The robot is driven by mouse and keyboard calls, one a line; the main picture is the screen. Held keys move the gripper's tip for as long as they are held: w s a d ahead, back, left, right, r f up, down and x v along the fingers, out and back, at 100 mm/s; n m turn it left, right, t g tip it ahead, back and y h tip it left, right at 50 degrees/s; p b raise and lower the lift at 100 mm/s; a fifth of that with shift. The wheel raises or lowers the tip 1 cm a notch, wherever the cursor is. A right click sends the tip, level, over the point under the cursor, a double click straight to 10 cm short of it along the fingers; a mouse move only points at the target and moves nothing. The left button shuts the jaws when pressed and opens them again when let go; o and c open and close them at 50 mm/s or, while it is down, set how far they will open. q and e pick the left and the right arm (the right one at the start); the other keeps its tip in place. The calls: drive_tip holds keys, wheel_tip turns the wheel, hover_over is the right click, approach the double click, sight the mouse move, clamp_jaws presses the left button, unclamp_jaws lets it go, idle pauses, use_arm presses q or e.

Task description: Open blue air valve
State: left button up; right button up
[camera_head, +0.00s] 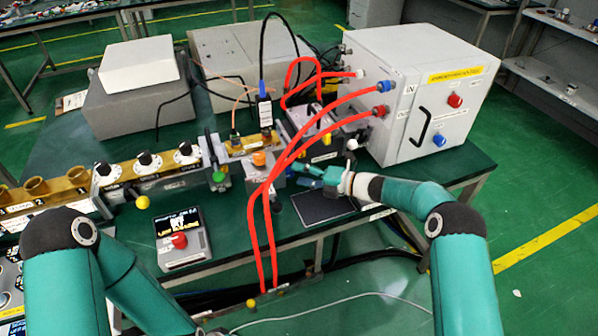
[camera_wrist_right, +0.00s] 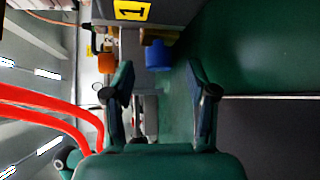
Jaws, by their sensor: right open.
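A blue cylindrical knob (camera_wrist_right: 158,55), which looks like the blue air valve, shows in the right wrist view below a yellow label marked 1. My right gripper (camera_wrist_right: 163,88) is open, with its two fingers spread and the blue knob just beyond the gap between their tips. The fingers do not touch it in this view. In the head view, my right gripper (camera_head: 302,175) reaches left over the table beside the red hoses; I cannot clearly tell the blue knob from the fingers there. My left arm is at the lower left, with its gripper outside the picture.
Red hoses (camera_head: 262,215) hang just left of the right gripper and also run at left in the wrist view (camera_wrist_right: 50,105). An orange knob (camera_head: 259,158) is close by. A white cabinet (camera_head: 400,130) stands behind the right arm. A black panel (camera_head: 322,206) lies below the gripper.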

drive_tip(key=shift+x, duration=1.2)
